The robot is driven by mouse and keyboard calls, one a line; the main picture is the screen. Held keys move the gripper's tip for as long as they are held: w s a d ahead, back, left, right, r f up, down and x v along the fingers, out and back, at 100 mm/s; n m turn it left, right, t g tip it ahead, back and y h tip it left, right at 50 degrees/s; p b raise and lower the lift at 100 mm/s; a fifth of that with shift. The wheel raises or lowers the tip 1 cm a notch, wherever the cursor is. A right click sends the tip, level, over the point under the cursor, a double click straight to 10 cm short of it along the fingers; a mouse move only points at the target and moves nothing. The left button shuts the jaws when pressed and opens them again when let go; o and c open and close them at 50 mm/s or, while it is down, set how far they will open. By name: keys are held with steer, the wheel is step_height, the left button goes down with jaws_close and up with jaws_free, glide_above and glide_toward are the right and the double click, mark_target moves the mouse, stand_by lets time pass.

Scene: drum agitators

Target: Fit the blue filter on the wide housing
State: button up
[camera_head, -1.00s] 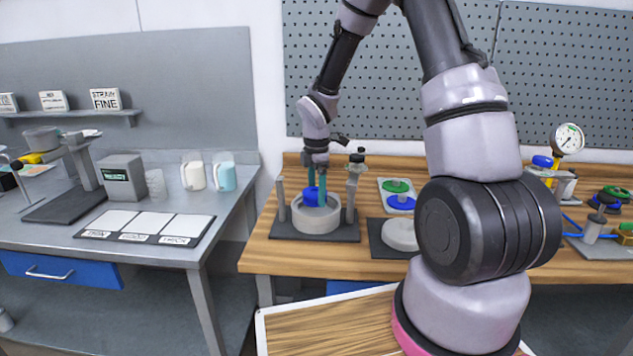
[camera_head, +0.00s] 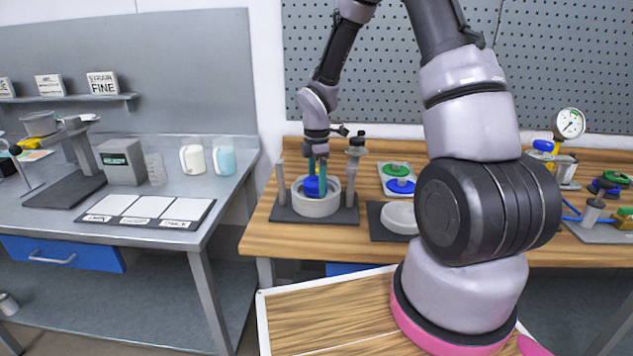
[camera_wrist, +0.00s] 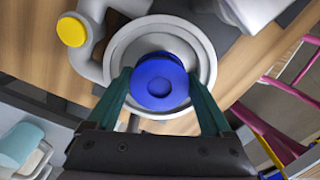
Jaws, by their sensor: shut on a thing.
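The blue filter (camera_head: 313,187) is a short round piece with a knob on top; it also shows in the wrist view (camera_wrist: 160,82). My gripper (camera_head: 318,170) is shut on the blue filter, with a teal finger on each side of it; the fingers also show in the wrist view (camera_wrist: 160,95). The wide housing (camera_head: 318,207) is a pale grey round bowl with a thick rim; its rim also shows in the wrist view (camera_wrist: 128,48). The filter is inside the rim's outline, over the bowl's middle. Whether it touches the bottom is hidden.
The housing stands on a dark base plate (camera_head: 285,215) between a grey post (camera_head: 281,186) and a black-topped post (camera_head: 354,180). To the right are a tray with a green and a blue disc (camera_head: 400,186) and a pale round lid (camera_head: 398,217). Bare wood lies in front.

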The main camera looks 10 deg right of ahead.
steer(key=shift+d+f, duration=0.1)
steer(key=shift+f, duration=0.2)
stand_by(0.5)
steer(key=shift+f, duration=0.3)
steer(key=shift+f, duration=0.15)
stand_by(0.6)
steer(key=o, duration=1.1)
step_height(320, 180, up, 11)
steer(key=shift+f, duration=0.1)
